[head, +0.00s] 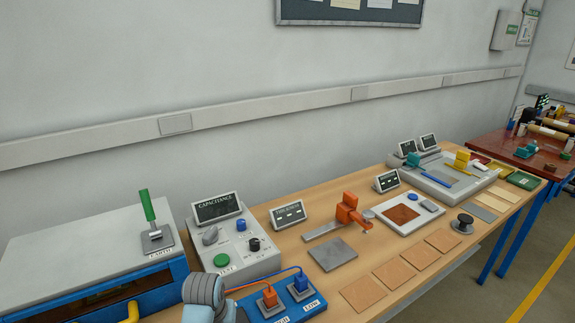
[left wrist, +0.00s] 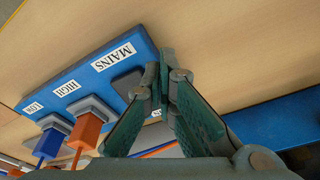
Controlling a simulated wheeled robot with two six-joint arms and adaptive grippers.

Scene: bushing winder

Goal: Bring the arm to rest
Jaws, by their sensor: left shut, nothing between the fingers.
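My left gripper (left wrist: 165,75) shows in the left wrist view with its two dark green fingers meeting at the tips. It is shut and empty. It is over or beside the blue terminal board (left wrist: 104,62) labelled MAINS, HIGH and LOW; the gap to it cannot be told. In the head view part of my left arm shows at the bottom, left of the same board (head: 265,314); the fingertips are hidden there. An orange plug (head: 270,297) and a blue plug (head: 300,282) stand on the board. My right gripper is not in view.
A blue-framed grey cabinet (head: 80,250) with a green-handled EARTH switch (head: 150,218) stands left. A CAPACITANCE meter box (head: 233,246) stands behind the board. Tan sheets (head: 362,294), a grey plate (head: 333,254) and an orange clamp tool (head: 350,209) occupy the wooden bench farther right.

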